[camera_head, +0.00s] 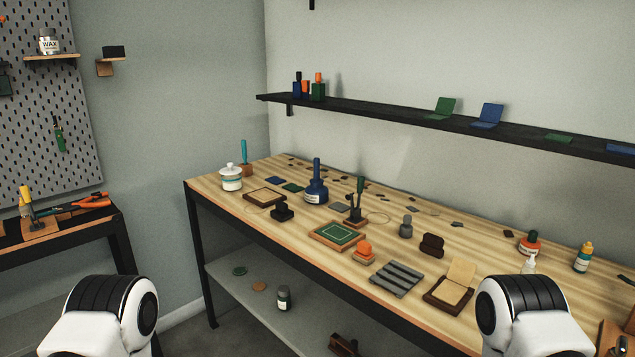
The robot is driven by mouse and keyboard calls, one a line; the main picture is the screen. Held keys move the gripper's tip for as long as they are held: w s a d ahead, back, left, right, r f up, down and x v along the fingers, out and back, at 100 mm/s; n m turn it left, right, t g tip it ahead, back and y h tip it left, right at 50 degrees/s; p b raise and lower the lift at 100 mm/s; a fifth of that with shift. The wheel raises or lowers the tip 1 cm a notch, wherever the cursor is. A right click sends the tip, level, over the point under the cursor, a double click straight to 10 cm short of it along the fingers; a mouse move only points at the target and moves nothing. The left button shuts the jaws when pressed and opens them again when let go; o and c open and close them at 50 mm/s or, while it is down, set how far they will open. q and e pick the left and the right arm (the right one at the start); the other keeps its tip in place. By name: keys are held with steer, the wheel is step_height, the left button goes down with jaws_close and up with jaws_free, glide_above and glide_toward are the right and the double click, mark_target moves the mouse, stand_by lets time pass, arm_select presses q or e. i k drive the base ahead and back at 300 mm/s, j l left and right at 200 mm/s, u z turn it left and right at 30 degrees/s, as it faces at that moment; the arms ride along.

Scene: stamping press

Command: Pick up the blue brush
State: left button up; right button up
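A slim light-blue handle (244,152) stands upright in a small wooden block (246,170) at the far left corner of the workbench. It looks like the blue brush, but its lower end is hidden in the block. Only white and black links of my two arms show at the bottom left and bottom right. Neither gripper is in view.
The wooden workbench (292,236) carries a white lidded jar (231,178) close to the light-blue handle, a green-topped tray (338,235), stamps and bottles. A black wall shelf (400,117) hangs above. A second bench with orange-handled pliers (88,201) is at left.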

mark_target(316, 180)
steer(key=i+j+z, duration=0.1)
steer(key=z, duration=0.95)
steer(key=i+j+z, duration=0.1)
steer(key=j+z, duration=0.25)
steer(key=j, duration=0.25)
steer(key=j+z, duration=0.35)
steer(key=j, duration=0.25)
steer(key=k+j+z, duration=0.1)
steer(key=j+z, duration=0.25)
steer(key=j, duration=0.25)
steer(key=k+j+z, duration=0.15)
steer(key=j+z, duration=0.2)
steer(key=j, duration=0.25)
